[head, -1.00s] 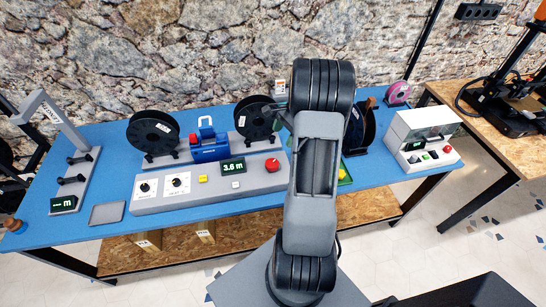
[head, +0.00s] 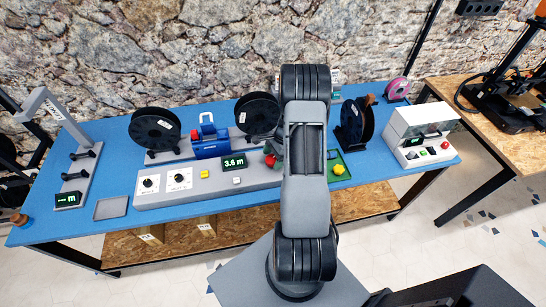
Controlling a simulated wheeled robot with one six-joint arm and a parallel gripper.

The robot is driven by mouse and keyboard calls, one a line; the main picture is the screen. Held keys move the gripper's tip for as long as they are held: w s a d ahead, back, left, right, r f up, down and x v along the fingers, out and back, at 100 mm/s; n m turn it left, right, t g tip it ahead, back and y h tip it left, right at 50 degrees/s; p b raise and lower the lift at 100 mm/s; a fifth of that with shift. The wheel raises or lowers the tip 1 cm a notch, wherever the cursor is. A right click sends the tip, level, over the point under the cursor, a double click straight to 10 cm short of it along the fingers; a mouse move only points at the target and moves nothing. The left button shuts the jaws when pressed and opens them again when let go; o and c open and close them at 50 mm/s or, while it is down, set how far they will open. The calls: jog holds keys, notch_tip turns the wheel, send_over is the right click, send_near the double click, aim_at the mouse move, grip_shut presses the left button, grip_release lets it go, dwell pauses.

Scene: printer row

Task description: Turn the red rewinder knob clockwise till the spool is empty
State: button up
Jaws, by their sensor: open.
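The red rewinder knob (head: 269,160) sits at the right end of the grey control console, partly covered by my arm and gripper. A small grey part of my gripper (head: 279,148) shows at the knob, beside my arm link; the fingertips are mostly hidden. It is open, and I cannot tell whether it touches the knob. The rewinder carries a black spool (head: 155,131) on the left and another black spool (head: 257,115) on the right, with a blue unit (head: 209,145) between them. The console display (head: 233,163) reads 3.6 m.
The blue table (head: 110,165) also holds a grey stand (head: 62,135) and a shallow tray (head: 111,208) at left. Right of my arm are a green tray with a yellow piece (head: 338,169), an upright dark spool (head: 355,122) and a white machine (head: 420,135).

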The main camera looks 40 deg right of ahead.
jog(key=shift+f, duration=0.1)
jog(key=c, duration=0.9)
jog(key=shift+w+f+n+b, duration=0.1)
jog(key=shift+f+n+b, duration=0.1)
jog(key=shift+n+b, duration=0.35)
jog(key=shift+n+g+b, duration=0.35)
jog(key=shift+g, duration=0.05)
jog(key=shift+r, duration=0.2)
jog(key=o, duration=0.9)
jog(key=b+v, duration=0.1)
jog(key=v, duration=1.3)
jog(key=shift+b, duration=0.3)
jog(key=shift+a, duration=0.15)
